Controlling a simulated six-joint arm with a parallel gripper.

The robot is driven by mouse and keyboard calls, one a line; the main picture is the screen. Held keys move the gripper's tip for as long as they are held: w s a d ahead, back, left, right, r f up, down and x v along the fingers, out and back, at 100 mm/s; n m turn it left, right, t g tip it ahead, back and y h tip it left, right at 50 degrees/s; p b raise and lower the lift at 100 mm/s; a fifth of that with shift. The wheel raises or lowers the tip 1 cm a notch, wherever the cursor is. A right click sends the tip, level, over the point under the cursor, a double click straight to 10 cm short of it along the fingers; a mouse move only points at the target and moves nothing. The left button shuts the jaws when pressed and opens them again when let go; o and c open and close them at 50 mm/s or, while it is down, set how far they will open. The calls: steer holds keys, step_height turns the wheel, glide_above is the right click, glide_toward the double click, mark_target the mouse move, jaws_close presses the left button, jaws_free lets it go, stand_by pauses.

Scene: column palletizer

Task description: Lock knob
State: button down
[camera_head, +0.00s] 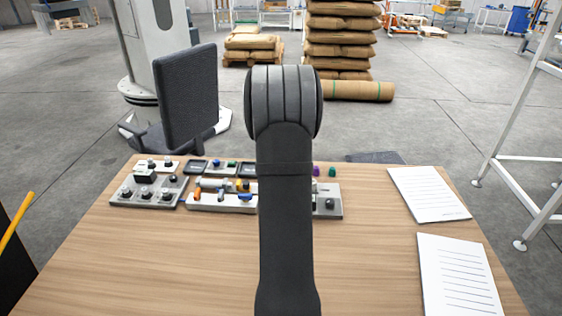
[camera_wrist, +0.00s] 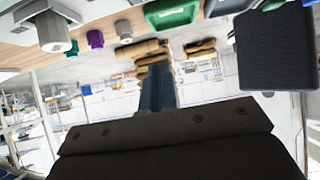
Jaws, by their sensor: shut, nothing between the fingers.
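Several knobs and switches sit on grey panels on the wooden table. A dark knob (camera_head: 330,203) is on the panel just right of my arm in the head view. In the wrist view, which looks upside down, a grey round knob (camera_wrist: 53,36) on a pale plate is at the upper left. I cannot tell which is the lock knob. My gripper (camera_wrist: 165,135) fills the bottom of the wrist view as a dark block with screws. It is shut and empty, apart from the knobs. In the head view my arm hides the gripper and the middle of the panels.
A left panel (camera_head: 148,197) holds several knobs, and a middle panel (camera_head: 222,204) holds coloured parts. Purple (camera_head: 316,171) and green (camera_head: 332,171) pieces stand behind. Two paper sheets (camera_head: 430,194) (camera_head: 460,277) lie right. A dark upright panel (camera_head: 186,95) stands beyond. The front table is clear.

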steer(key=s+r, duration=0.4)
steer(key=r, duration=0.1)
steer(key=shift+r, duration=0.25)
steer(key=shift+f, duration=0.1)
steer(key=w+f, duration=0.1)
steer(key=f, duration=0.1)
steer(key=w+f, duration=0.3)
steer(key=f, duration=0.1)
steer(key=shift+w+f, duration=0.25)
steer(key=shift+w, duration=0.15)
steer(key=shift+s+f, duration=0.2)
steer(key=shift+s, duration=0.05)
steer(key=s+r, duration=0.2)
steer(key=s, duration=0.3)
steer(key=shift+s, duration=0.35)
steer(key=shift+w, duration=0.1)
